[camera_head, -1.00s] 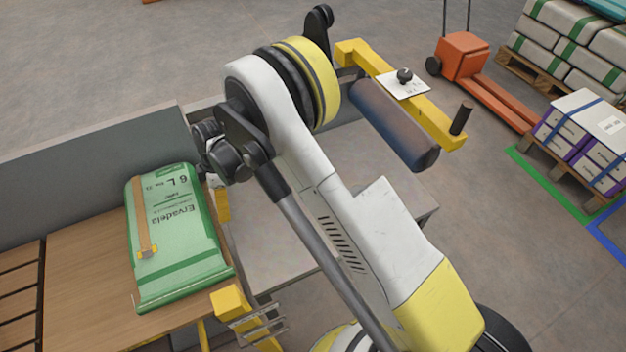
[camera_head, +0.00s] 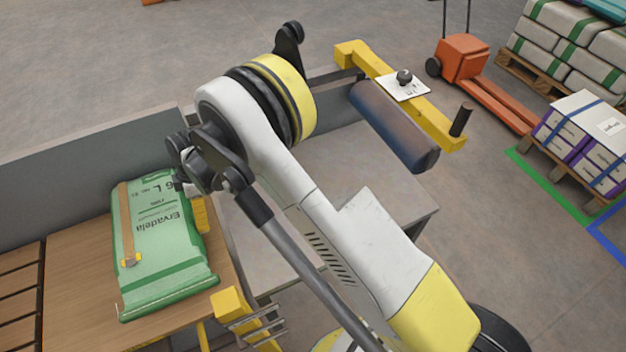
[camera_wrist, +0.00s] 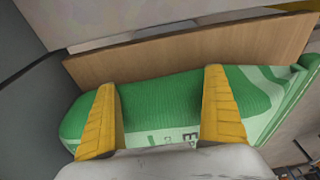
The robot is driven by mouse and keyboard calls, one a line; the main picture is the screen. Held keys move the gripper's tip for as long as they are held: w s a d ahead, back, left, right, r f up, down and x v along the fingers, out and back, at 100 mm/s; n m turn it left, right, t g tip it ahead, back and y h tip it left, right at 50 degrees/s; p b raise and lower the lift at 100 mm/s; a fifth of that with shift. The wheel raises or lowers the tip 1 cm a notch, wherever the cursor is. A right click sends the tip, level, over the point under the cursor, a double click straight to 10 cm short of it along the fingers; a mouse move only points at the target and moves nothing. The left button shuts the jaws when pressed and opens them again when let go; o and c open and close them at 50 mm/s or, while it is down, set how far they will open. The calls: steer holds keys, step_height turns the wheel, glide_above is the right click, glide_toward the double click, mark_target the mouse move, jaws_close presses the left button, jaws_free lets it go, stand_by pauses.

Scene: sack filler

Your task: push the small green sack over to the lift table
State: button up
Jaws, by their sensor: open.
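The green sack (camera_head: 160,250), printed "Ervadela" with a tan strip along it, lies flat on a wooden top (camera_head: 75,265) at the left. My gripper's yellow finger (camera_head: 200,214) is at the sack's right edge in the head view, and the arm partly hides the gripper. In the wrist view my gripper (camera_wrist: 162,112) has its two yellow fingers wide apart, and both appear to press against the side of the sack (camera_wrist: 160,100). Nothing is held between them. I cannot tell for sure which surface is the lift table.
A grey wall panel (camera_head: 90,150) runs behind the wooden top. Dark-gapped slats (camera_head: 18,290) lie at its left. A grey metal surface (camera_head: 350,165) with a dark roller (camera_head: 395,125) is to the right. A pallet jack (camera_head: 462,57) and loaded pallets stand farther right.

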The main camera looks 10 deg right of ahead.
mark_target(164, 223)
steer(key=shift+s+a, duration=0.4)
steer(key=shift+a, duration=1.25)
steer(key=shift+s+a, duration=0.4)
steer(key=shift+a, duration=1.3)
steer(key=shift+s+a, duration=0.4)
steer(key=shift+a, duration=1.25)
steer(key=shift+d, duration=0.1)
steer(key=shift+w+d, duration=0.2)
steer(key=shift+d, duration=0.5)
steer(key=shift+w+d, duration=0.15)
steer(key=shift+d, duration=0.55)
steer(key=shift+r, duration=0.25)
step_height(164, 223, up, 13)
steer(key=p, duration=0.6)
steer(key=shift+p, duration=0.4)
